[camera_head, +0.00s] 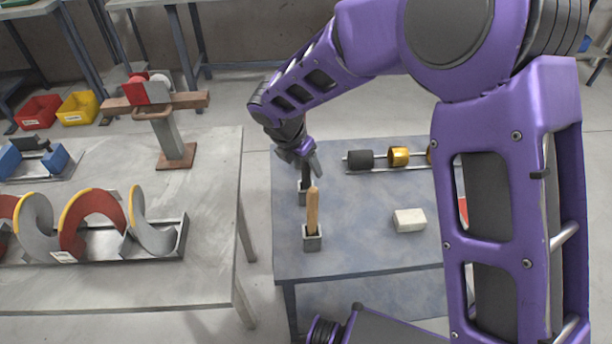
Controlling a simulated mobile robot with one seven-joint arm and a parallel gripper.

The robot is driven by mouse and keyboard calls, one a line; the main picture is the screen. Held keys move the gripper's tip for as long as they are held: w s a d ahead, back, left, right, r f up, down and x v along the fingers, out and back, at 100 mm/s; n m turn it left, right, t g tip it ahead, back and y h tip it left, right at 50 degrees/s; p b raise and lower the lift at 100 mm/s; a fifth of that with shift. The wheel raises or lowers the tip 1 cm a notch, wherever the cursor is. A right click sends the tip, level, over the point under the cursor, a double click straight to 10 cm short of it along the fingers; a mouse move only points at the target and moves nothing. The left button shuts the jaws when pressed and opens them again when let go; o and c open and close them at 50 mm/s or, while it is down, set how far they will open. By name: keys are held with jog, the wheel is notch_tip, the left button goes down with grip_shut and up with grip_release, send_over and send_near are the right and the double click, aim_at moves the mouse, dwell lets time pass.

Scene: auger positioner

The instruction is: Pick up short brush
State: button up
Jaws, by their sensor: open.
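A brush-like tool with a tan wooden handle (313,208) stands upright in a small grey holder (312,241) near the left edge of the blue-grey table (350,245). My gripper (309,168) points down from above, open, right over the dark piece. Its fingertips overlap the top of the dark piece in this view, and I cannot tell whether they touch it.
A pale block (409,220) lies to the right on the same table. A rack with dark and gold cylinders (398,156) lies at its back. The left table (200,220) carries an auger (100,230). My purple arm hides the right side.

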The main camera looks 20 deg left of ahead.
grip_shut()
dwell(0.3)
